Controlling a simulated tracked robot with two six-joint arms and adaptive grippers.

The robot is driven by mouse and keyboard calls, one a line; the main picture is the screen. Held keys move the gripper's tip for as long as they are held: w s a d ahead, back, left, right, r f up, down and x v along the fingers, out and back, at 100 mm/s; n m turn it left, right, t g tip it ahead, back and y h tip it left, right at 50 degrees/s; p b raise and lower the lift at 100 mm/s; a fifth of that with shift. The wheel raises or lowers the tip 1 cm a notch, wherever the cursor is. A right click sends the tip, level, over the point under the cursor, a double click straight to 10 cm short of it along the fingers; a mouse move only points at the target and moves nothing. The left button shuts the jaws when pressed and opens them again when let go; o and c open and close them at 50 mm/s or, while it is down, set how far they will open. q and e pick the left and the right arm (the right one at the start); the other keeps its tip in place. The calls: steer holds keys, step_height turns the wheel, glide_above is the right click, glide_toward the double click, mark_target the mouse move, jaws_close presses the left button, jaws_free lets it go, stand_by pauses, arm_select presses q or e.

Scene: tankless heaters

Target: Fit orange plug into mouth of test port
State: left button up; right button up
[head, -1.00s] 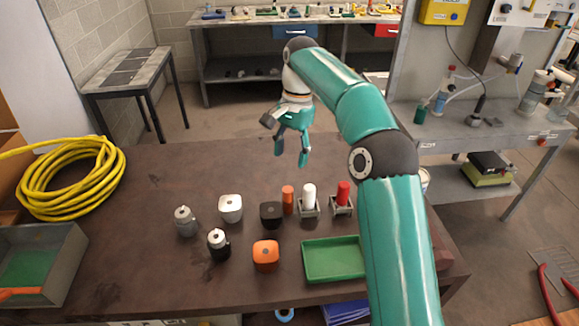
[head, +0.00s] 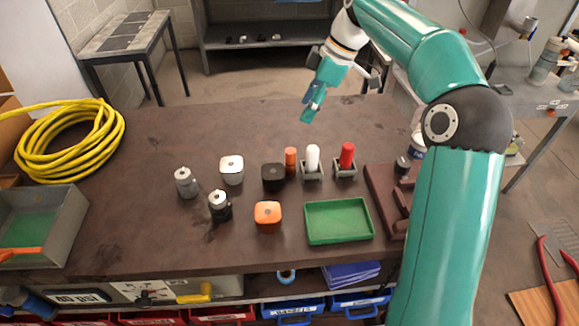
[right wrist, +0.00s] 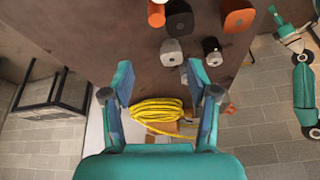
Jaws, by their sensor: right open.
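The orange plug (head: 291,160) is a short upright orange cylinder on the brown table, close behind a black block (head: 273,177). It shows at the top edge of the right wrist view (right wrist: 156,14). I cannot tell which part is the test port; candidates are a grey canister (head: 186,183), a black canister (head: 219,206), and white (head: 231,170), black and orange (head: 268,214) blocks with round marks on top. My right gripper (head: 312,105) is open and empty, above the table behind the plug. My left gripper seems to show at the right wrist view's right edge (right wrist: 281,24), its jaws unclear.
White (head: 312,158) and red (head: 347,155) cylinders stand in grey holders right of the plug. A green tray (head: 371,225) lies in front, and a brown rack (head: 375,192) is at right. A yellow hose coil (head: 30,160) and grey bin (head: 67,233) occupy the left. The table's back left is clear.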

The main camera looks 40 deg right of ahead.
steer(key=s+d, duration=0.1)
steer(key=s, duration=0.1)
glide_toward(293, 150)
steer(key=shift+m, duration=0.3)
steer(key=x, duration=0.5)
steer(key=shift+a+f, duration=0.1)
steer(key=shift+f, duration=0.1)
steer(key=x, duration=0.4)
steer(key=shift+a+f+p, duration=0.1)
steer(key=shift+f+p, duration=0.1)
steer(key=shift+p, duration=0.2)
steer(key=shift+w+a+f, duration=0.1)
steer(key=shift+w+f, duration=0.05)
steer(key=shift+f, duration=0.35)
jaws_close()
steer(key=shift+r, duration=0.2)
